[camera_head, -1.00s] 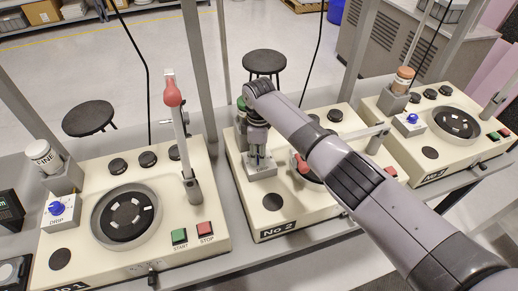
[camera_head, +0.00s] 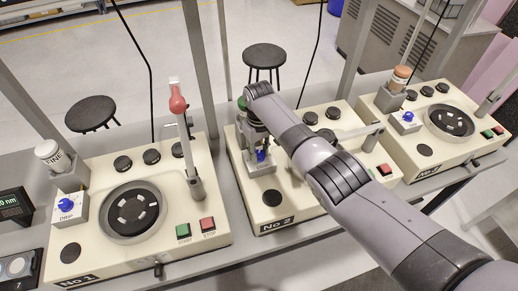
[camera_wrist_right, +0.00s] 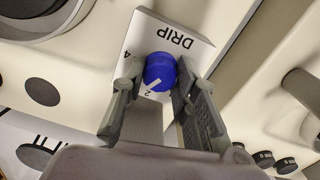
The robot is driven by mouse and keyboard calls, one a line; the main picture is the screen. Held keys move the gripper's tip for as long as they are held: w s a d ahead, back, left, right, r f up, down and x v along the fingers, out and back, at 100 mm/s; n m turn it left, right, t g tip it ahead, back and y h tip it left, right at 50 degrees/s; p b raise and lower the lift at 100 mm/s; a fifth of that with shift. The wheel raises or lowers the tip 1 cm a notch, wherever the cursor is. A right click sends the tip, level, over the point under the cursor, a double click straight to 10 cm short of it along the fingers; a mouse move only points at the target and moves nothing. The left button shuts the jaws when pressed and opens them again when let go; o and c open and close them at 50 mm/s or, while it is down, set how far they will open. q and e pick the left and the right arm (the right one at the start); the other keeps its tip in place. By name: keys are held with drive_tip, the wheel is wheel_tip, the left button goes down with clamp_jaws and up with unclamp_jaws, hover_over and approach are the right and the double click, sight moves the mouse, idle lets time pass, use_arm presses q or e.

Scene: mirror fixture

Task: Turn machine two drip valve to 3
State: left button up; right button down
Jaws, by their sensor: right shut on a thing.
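Machine No 2 (camera_head: 278,212) is a cream console in the middle of the head view. Its drip valve is a blue knob (camera_head: 260,155) on a white DRIP box (camera_head: 262,169) at the machine's left side. In the right wrist view the blue knob (camera_wrist_right: 160,70) has a white pointer line directed at a "2"; a "4" shows at the label's left edge. The "3" is not visible. My right gripper (camera_head: 258,148) points down at the knob; in the wrist view its fingers (camera_wrist_right: 159,76) are shut on the knob's two sides. My left gripper is not in view.
Machine No 1 (camera_head: 105,250) stands left and another cream machine (camera_head: 400,150) right, each with a blue drip knob. Grey posts rise between the machines. A green-topped bottle (camera_head: 241,103) is close behind my gripper. My right arm covers much of machine No 2.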

sight(259, 153)
drive_tip(key=shift+r+m+p, duration=0.1)
drive_tip(key=shift+m+p, duration=0.2)
drive_tip(key=shift+m, duration=1.3)
drive_tip(key=shift+w, duration=0.1)
drive_tip(key=c, duration=1.2)
unclamp_jaws()
drive_tip(key=shift+c, duration=0.2)
wheel_tip(259, 153, up, 12)
